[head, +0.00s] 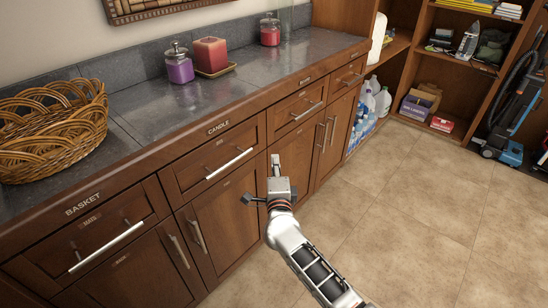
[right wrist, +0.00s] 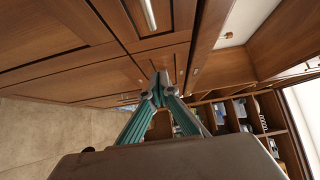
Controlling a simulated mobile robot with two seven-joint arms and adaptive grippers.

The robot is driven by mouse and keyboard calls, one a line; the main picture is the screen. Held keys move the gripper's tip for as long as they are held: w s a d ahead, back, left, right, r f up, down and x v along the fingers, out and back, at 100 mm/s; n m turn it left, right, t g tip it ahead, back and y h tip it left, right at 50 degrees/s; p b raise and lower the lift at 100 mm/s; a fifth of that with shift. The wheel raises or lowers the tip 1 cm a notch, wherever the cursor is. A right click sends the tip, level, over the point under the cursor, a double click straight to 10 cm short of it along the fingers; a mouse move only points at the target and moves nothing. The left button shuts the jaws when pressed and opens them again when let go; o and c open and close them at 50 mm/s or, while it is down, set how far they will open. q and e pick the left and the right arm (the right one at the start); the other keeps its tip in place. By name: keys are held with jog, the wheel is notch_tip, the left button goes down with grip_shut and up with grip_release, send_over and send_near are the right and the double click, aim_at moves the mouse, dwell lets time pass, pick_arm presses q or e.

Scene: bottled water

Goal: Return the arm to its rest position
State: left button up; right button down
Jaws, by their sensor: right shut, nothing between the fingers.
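My right gripper (head: 276,162) is in front of the wooden cabinet doors, below the counter, with my right arm reaching up from the bottom of the head view. In the right wrist view its fingers (right wrist: 160,90) meet at the tips, shut and empty. The fingers point toward the cabinet front (right wrist: 110,80); I cannot tell from the picture whether they touch anything. My left gripper is not in view.
The counter (head: 150,95) holds a wicker basket (head: 50,135) and several candles, one red on a tray (head: 215,72). Drawer handles (head: 230,163) jut out. Water bottles (head: 362,125) stand beyond the cabinets. The tiled floor (head: 430,215) at right is clear.

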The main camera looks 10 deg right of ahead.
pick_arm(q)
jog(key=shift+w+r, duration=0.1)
pick_arm(e)
jog(key=shift+s, duration=0.25)
pick_arm(q)
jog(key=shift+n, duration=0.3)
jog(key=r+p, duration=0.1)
jog(key=p, duration=0.1)
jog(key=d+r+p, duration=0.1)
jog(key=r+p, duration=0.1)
jog(key=p, duration=0.1)
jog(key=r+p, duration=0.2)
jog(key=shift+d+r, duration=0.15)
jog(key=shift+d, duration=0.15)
pick_arm(e)
jog(key=s+d+f+n+g+y, duration=0.1)
jog(key=s+d+f+n+g, duration=0.1)
jog(key=s+n, duration=0.5)
jog(key=s+d+f+n+g+y, duration=0.2)
jog(key=s+f+n, duration=0.5)
jog(key=s, duration=1.3)
jog(key=s+d+f+n+g+y, duration=0.1)
jog(key=s+d+f+n+g, duration=0.2)
jog(key=s+n, duration=0.6)
jog(key=s+d+f, duration=0.1)
jog(key=s+f, duration=0.1)
jog(key=s, duration=0.2)
jog(key=shift+s+d, duration=0.25)
jog(key=shift+d, duration=0.05)
